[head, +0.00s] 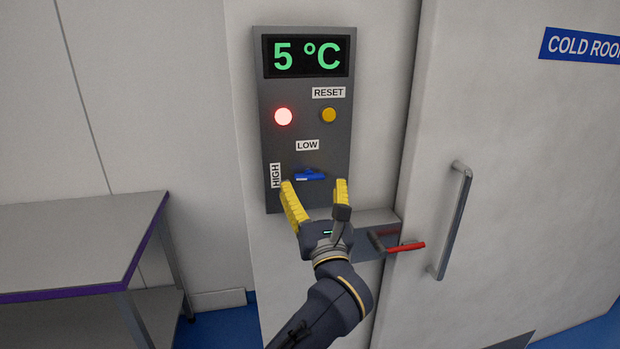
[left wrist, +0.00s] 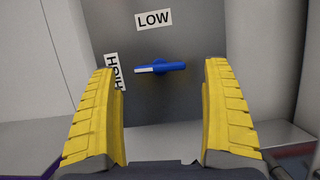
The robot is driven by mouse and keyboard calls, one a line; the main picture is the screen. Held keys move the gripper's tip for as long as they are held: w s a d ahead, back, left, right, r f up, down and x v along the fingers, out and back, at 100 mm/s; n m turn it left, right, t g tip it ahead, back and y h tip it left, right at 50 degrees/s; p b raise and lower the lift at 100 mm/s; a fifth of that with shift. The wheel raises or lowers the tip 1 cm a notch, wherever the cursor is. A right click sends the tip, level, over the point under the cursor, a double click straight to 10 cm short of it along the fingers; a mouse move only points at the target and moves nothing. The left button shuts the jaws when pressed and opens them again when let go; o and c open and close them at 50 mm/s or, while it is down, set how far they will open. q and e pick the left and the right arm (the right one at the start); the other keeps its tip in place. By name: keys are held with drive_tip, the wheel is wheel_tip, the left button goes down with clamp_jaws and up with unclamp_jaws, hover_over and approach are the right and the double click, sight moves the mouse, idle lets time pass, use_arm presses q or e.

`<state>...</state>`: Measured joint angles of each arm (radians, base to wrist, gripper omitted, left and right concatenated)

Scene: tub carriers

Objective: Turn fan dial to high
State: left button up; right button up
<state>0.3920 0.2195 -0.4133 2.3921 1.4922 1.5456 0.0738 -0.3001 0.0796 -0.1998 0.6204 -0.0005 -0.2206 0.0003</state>
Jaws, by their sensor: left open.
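The fan dial is a blue bar knob (head: 311,175) on the lower part of a grey control panel (head: 265,90). It also shows in the left wrist view (left wrist: 168,66), lying nearly level, its white-marked end pointing left toward the HIGH label (left wrist: 115,72). The LOW label (head: 307,145) is above the knob. My left gripper (head: 314,184) is open, its yellow fingers pointing at the panel on either side of the knob. In the left wrist view a gap shows between each finger and the knob. My right gripper is out of view.
The panel has a green 5 °C display (head: 306,57), a lit red lamp (head: 283,116) and a yellow button (head: 329,115) under RESET. A red-handled lever (head: 405,247) and the cold room door handle (head: 455,220) are at right. A table (head: 70,240) stands left.

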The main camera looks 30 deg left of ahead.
sight(310, 175)
use_arm(q)
drive_tip(key=shift+x, duration=1.7)
drive_tip(key=c, duration=1.4)
drive_tip(key=shift+o, duration=0.2)
drive_tip(key=shift+n, duration=0.6)
drive_tip(key=o, duration=1.4)
drive_tip(key=shift+c, duration=0.2)
